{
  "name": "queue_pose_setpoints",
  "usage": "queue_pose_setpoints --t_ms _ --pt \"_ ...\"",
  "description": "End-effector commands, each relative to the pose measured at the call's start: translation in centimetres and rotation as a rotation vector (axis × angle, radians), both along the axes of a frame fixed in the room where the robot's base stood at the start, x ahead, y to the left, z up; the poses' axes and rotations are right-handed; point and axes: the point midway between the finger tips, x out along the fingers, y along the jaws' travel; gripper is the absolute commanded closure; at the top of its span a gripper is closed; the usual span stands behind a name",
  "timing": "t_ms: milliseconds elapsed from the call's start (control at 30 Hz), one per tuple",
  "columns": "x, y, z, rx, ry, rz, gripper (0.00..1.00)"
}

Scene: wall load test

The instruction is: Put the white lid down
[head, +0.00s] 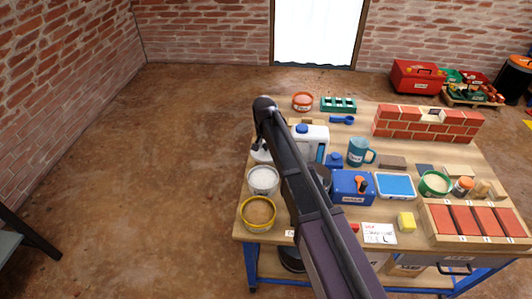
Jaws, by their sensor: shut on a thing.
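A white lid (261,157) shows as a small white shape at the left edge of the workbench, behind the bowl of white material. My gripper (257,147) is over it, fingers pointing down, and is shut on it. My arm crosses the middle of the picture and hides part of the bench beside the lid. Whether the lid touches the bench top or hangs just above it I cannot tell.
The wooden workbench (395,148) is crowded. Near the lid stand a bowl of white material (263,181), a yellow bowl (258,213) and a white jug (314,133). A blue mug (358,152), a blue toolbox (352,187) and a brick wall piece (426,123) stand further right.

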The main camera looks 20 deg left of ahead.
Motion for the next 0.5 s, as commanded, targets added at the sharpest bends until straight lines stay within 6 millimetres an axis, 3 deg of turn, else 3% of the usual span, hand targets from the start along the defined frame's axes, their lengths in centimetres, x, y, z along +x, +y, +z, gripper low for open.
queue_pose_setpoints --t_ms 300,500 --pt "0.0 0.0 -2.8 0.0 0.0 0.0 1.0" --pt "0.0 0.0 -3.3 0.0 0.0 0.0 1.0"
